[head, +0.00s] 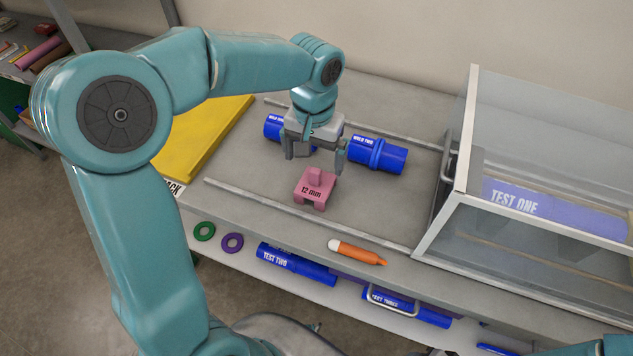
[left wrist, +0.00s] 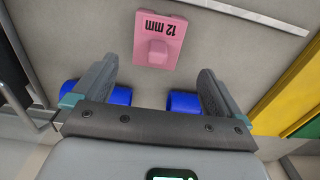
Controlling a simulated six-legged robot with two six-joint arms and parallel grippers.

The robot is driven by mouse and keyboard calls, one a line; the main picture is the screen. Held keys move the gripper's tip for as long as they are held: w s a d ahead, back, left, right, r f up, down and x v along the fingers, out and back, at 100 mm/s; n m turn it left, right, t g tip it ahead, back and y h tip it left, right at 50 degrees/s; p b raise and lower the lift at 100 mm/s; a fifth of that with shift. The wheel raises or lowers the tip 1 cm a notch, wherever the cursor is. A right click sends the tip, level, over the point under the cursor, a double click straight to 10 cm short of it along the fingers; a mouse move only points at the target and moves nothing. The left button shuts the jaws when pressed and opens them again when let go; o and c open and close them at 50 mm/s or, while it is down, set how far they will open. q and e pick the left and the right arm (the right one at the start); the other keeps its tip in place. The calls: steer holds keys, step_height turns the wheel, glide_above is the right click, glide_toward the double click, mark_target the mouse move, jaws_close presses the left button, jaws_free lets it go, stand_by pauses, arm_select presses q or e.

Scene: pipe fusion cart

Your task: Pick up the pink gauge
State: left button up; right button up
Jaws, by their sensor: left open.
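The pink gauge (head: 315,190), marked "12 mm", stands on the grey cart top between two rails, with a small block on its upper side. In the left wrist view the pink gauge (left wrist: 160,42) lies ahead of the fingertips, near the top of the picture. My left gripper (head: 315,150) is open and empty, behind the gauge in the head view and apart from it. Its two fingers also show in the left wrist view (left wrist: 153,80), with a wide gap between them. My right gripper is not in view.
Blue pipes (head: 378,154) lie behind the gauge, close to my left gripper. A clear-walled box (head: 455,215) stands at right. An orange marker (head: 357,252), a green ring (head: 204,231) and a purple ring (head: 232,243) lie near the front edge. A yellow panel (head: 205,140) is at left.

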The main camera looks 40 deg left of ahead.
mark_target(315, 170)
arm_select(q)
steer(key=shift+s+d+f, duration=0.2)
steer(key=shift+s+f, duration=0.05)
steer(key=shift+f, duration=0.3)
step_height(315, 170, down, 5)
steer(key=shift+d+r, duration=0.1)
steer(key=shift+d, duration=0.05)
steer(key=shift+s, duration=0.15)
steer(key=shift+c, duration=0.3)
steer(key=c, duration=1)
